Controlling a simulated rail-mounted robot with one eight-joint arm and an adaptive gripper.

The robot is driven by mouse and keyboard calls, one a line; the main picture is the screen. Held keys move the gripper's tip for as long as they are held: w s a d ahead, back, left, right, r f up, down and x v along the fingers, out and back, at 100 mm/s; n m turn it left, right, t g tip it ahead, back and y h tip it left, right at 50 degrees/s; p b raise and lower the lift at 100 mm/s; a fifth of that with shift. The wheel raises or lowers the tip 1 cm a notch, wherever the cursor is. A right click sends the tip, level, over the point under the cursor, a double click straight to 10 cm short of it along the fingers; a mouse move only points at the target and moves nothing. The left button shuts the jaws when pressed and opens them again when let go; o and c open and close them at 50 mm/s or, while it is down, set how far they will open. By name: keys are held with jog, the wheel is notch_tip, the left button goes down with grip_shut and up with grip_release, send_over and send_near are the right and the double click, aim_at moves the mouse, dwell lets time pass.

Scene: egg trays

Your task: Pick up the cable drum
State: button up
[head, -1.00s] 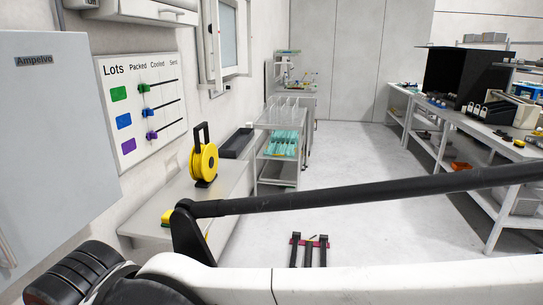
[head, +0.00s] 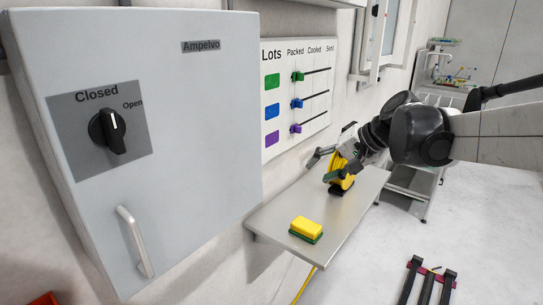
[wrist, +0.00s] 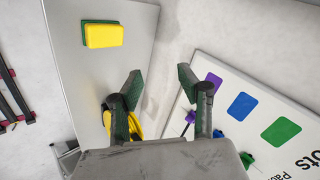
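The yellow cable drum (head: 348,172) with its black handle stands on the metal shelf, partly hidden by my gripper (head: 325,166) in the head view. In the wrist view my gripper (wrist: 160,76) is open with a wide gap between the green-padded fingers. A yellow part of the drum (wrist: 137,127) shows low, behind the left finger. The rest of it is hidden by the gripper body.
The metal shelf (head: 318,250) also holds a yellow and green sponge (head: 306,228) near its front. A lots board (head: 297,92) hangs on the wall close to the gripper. A grey cabinet (head: 190,130) with a Closed/Open knob is at left.

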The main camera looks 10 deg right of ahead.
jog(key=w+d+r+m+t+y, duration=0.1)
jog(key=w+d+r+y, duration=0.1)
jog(key=w+d, duration=0.5)
jog(key=m+t+y+p, duration=0.2)
jog(key=t+y+p, duration=0.1)
jog(key=t+y, duration=0.2)
send_near(351, 124)
jog(key=x, duration=0.6)
jog(key=f+x, duration=0.1)
jog(key=x, duration=0.3)
jog(key=shift+w+p, duration=0.15)
jog(key=shift+p, duration=0.25)
jog(key=shift+c, duration=0.3)
grip_shut()
jog(key=shift+r, duration=0.1)
